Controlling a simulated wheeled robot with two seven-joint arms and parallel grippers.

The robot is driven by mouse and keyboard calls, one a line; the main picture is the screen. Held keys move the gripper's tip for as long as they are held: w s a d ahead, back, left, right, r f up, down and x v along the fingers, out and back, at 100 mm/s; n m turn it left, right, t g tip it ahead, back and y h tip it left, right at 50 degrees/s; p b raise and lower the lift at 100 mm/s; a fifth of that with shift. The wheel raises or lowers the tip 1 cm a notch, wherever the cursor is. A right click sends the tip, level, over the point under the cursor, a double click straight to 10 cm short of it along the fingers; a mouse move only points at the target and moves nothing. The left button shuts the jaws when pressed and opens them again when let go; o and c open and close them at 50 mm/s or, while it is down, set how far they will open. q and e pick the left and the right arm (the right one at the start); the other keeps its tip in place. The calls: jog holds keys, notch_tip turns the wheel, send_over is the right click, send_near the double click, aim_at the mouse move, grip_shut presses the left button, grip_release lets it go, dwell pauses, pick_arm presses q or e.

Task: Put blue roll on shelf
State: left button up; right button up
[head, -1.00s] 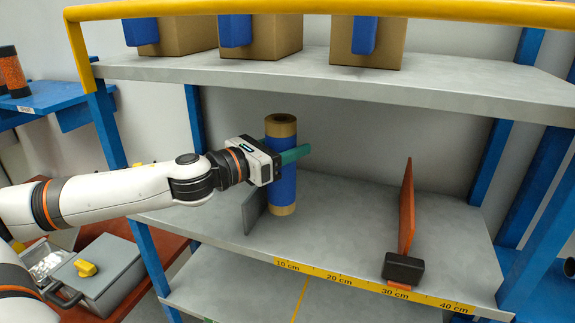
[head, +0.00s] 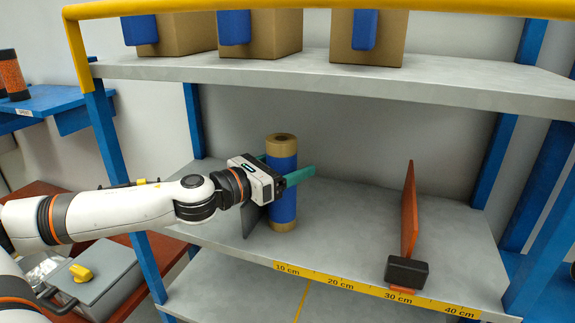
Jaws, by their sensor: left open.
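The blue roll (head: 283,192) stands upright on the middle shelf (head: 345,225), with tan ends showing above and below its blue wrap. Its base appears to rest on the shelf surface. My left gripper (head: 290,172) reaches in from the left at the roll's upper half. Whether either finger touches the roll cannot be told. My right gripper is not in view.
An orange upright panel (head: 408,210) with a black block (head: 406,271) stands on the right. A yellow scale strip (head: 340,283) runs along the front edge. The upper shelf (head: 330,80) holds several boxes.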

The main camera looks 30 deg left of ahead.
pick_arm(q)
jog(key=shift+r, duration=0.35)
jog(key=b+v, duration=1)
jog(key=v, duration=0.2)
jog(key=shift+b, duration=0.3)
jog(key=shift+f, duration=0.2)
